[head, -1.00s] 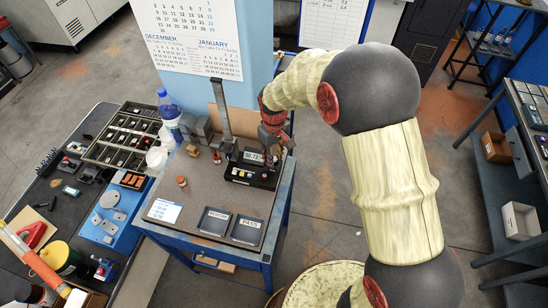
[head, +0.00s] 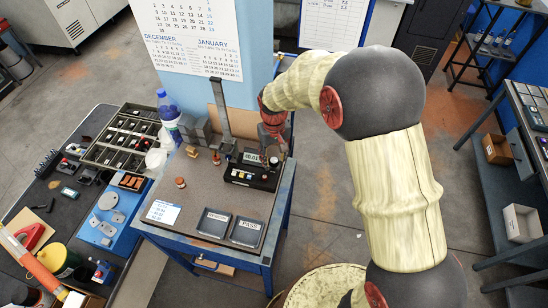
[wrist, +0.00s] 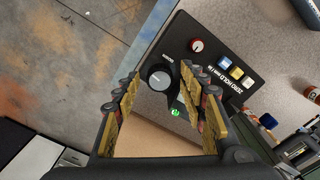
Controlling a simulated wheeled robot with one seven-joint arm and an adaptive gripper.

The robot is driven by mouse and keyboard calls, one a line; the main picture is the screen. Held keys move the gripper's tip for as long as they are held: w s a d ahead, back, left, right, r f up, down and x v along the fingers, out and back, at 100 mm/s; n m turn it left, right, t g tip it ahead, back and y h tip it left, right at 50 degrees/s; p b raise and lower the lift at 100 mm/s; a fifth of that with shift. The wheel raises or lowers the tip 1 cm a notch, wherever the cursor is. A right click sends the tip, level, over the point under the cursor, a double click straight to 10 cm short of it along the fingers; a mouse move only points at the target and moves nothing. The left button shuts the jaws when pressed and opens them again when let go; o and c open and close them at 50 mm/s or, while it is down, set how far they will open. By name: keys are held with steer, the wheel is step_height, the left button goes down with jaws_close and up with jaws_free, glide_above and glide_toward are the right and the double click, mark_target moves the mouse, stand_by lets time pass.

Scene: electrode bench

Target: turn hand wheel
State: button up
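A black instrument box (head: 255,174) with a lit display (head: 251,157) sits on the grey bench top. In the wrist view, the box (wrist: 222,48) carries a round dark knob with a pale face (wrist: 160,77), which looks like the hand wheel. My gripper (wrist: 160,80) is open, with one finger on each side of the knob. I cannot tell whether the fingers touch it.
A green light (wrist: 175,113) glows near one finger. A post (head: 221,108) stands behind the box. Two dark trays (head: 247,231) lie in front. The bench's right edge is close.

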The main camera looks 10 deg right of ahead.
mark_target(274, 160)
step_height(274, 160, up, 12)
stand_by(0.8)
stand_by(0.3)
steer(key=s+d+f+m+t+b, duration=0.1)
steer(key=s+d+f+t+b, duration=0.1)
steer(key=s+b, duration=0.5)
steer(key=s+d+f+m+t+b, duration=0.1)
steer(key=s+d+f+b, duration=0.1)
steer(key=s+d+b, duration=0.3)
steer(key=s+d+f+m+t+b, duration=0.1)
steer(key=s+d+f+t+b, duration=0.1)
steer(key=s+b, duration=0.7)
steer(key=s+d, duration=0.1)
steer(key=s, duration=0.3)
steer(key=shift+d+f+t, duration=0.25)
steer(key=shift+d+t, duration=0.05)
steer(key=shift+d, duration=0.1)
